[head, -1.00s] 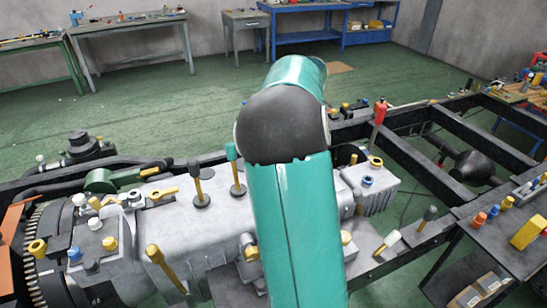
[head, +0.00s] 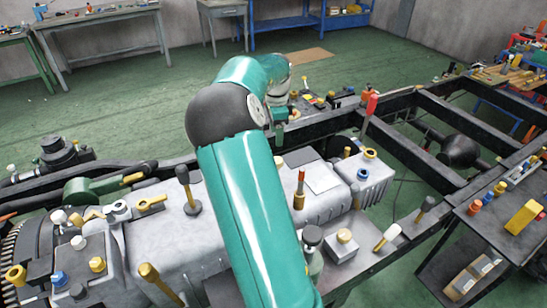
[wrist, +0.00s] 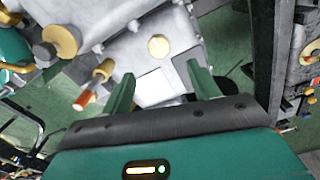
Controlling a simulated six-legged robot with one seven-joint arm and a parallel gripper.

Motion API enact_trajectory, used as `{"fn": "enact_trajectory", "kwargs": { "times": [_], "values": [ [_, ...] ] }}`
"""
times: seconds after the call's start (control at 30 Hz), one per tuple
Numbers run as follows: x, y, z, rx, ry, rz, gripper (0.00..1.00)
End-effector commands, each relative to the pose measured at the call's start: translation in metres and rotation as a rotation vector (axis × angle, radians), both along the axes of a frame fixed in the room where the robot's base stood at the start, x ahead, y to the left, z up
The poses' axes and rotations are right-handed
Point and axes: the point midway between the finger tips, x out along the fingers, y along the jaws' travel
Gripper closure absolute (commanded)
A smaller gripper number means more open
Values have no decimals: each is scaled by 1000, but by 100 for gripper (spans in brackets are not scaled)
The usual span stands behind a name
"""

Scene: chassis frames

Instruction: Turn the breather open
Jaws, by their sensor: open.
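I cannot tell for sure which of the several caps and handles is the breather. On the grey housing (head: 325,200), a yellow cap (wrist: 159,46) shows in the wrist view, just beyond and between my fingertips, apart from them. My gripper (wrist: 160,70) is open and empty, with its two green fingers spread above a white plate (wrist: 154,88) on the housing. An orange-and-yellow handle (wrist: 92,86) stands left of the fingers; a likely match in the head view is the upright orange handle (head: 299,190). In the head view my arm hides part of the housing.
A red-topped lever (head: 369,112) stands at the dark chassis rail. A box-shaped block with a yellow ring cap (head: 370,153) and a blue cap (head: 363,173) is at the right end. A dark side table (head: 488,232) holds loose parts. Green floor lies open behind.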

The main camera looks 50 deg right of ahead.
Motion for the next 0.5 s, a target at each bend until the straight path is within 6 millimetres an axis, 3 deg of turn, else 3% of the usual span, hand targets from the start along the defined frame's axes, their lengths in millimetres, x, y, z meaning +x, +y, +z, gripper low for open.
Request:
{"fn": "enact_trajectory", "kwargs": {
  "times": [0.5],
  "values": [
    [1,1,-97,0,2,3,40]
  ]
}}
